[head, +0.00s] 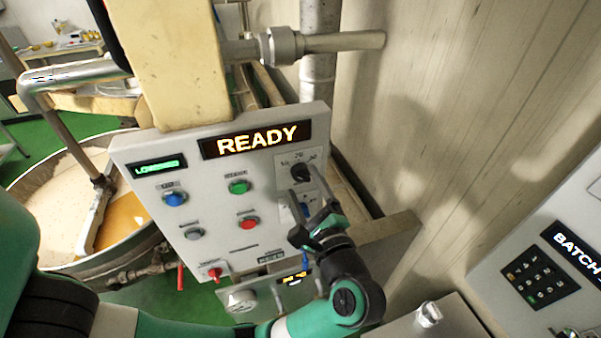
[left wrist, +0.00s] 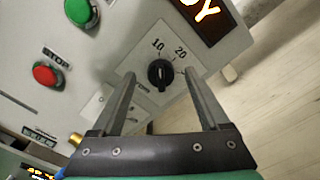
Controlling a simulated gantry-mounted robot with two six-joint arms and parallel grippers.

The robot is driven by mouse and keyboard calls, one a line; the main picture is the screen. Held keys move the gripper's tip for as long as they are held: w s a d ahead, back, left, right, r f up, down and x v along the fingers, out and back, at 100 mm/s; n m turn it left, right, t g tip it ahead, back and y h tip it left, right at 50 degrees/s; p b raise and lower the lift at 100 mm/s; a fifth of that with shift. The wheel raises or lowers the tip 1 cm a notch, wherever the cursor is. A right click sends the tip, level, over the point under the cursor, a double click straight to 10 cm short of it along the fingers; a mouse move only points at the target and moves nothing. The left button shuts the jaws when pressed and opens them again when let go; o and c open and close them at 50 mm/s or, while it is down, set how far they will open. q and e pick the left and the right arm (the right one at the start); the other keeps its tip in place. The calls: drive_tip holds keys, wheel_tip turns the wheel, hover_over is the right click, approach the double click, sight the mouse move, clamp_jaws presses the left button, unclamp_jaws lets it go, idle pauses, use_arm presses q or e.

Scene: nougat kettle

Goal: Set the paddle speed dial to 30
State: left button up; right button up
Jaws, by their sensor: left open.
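The paddle speed dial (head: 300,173) is a small black knob on a light plate at the right of the grey control panel. In the left wrist view the dial (left wrist: 160,74) has the marks 10 and 20 above it; a further mark at its right is hard to read beside the finger. The knob's exact setting is too small to tell. My left gripper (head: 312,213) is open and empty, just below the dial in the head view. In the left wrist view its fingertips (left wrist: 160,75) appear on either side of the knob, without visible contact. My right gripper is not in view.
Blue, green and red buttons (head: 249,223) and a red switch (head: 215,273) share the panel under a READY display (head: 255,139). A kettle (head: 123,262) stands at left. A batch keypad panel (head: 541,276) is at right, with a plain wall behind.

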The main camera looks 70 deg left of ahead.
sight(302, 175)
use_arm(q)
drive_tip(key=shift+a, duration=1.35)
clamp_jaws()
